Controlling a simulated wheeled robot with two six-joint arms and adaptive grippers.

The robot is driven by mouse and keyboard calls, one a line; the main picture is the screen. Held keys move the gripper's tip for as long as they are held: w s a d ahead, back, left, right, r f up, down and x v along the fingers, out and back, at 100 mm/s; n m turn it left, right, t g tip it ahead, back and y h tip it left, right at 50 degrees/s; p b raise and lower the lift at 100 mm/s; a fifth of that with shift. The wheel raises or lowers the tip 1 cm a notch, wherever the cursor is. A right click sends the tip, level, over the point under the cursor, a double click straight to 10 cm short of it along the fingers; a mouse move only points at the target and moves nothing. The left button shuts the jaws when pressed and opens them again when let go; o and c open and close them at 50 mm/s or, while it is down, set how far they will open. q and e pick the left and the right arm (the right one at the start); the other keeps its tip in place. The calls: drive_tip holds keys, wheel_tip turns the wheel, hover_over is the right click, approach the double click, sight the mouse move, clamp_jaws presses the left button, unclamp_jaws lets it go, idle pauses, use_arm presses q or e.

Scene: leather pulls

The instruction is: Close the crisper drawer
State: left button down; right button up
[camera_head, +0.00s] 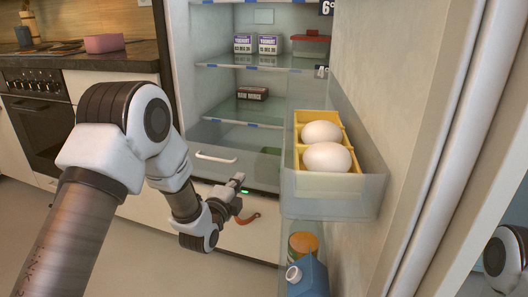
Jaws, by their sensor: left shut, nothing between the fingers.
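The crisper drawer (205,170) is at the bottom of the open fridge, with a translucent grey front and a white bar handle (216,157). How far it stands out from the fridge is hard to tell. My left gripper (240,180) is shut and empty, low in front of the drawer's right part, below and right of the handle. I cannot tell whether its tips touch the drawer front. My right gripper is out of view; only part of my right arm shows at the lower right edge.
The open fridge door stands at the right; its bin (290,208) holds two eggs in a yellow tray (357,161). A blue carton (309,278) and a jar sit lower in the door. Yoghurt boxes (268,44) stand on a shelf. A leather pull (248,219) is below my gripper.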

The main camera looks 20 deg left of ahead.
sight(259, 155)
use_arm(q)
drive_tip(key=w+b, duration=0.1)
drive_tip(key=w, duration=0.3)
drive_tip(key=w+b, duration=0.2)
drive_tip(key=w, duration=0.3)
drive_tip(key=w+f+b, duration=0.1)
drive_tip(key=w+b, duration=0.1)
drive_tip(key=w, duration=0.2)
drive_tip(key=shift+w+d, duration=0.2)
drive_tip(key=shift+w, duration=0.2)
drive_tip(key=shift+r, duration=0.1)
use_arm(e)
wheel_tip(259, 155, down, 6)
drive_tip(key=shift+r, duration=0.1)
use_arm(q)
drive_tip(key=shift+w, duration=0.1)
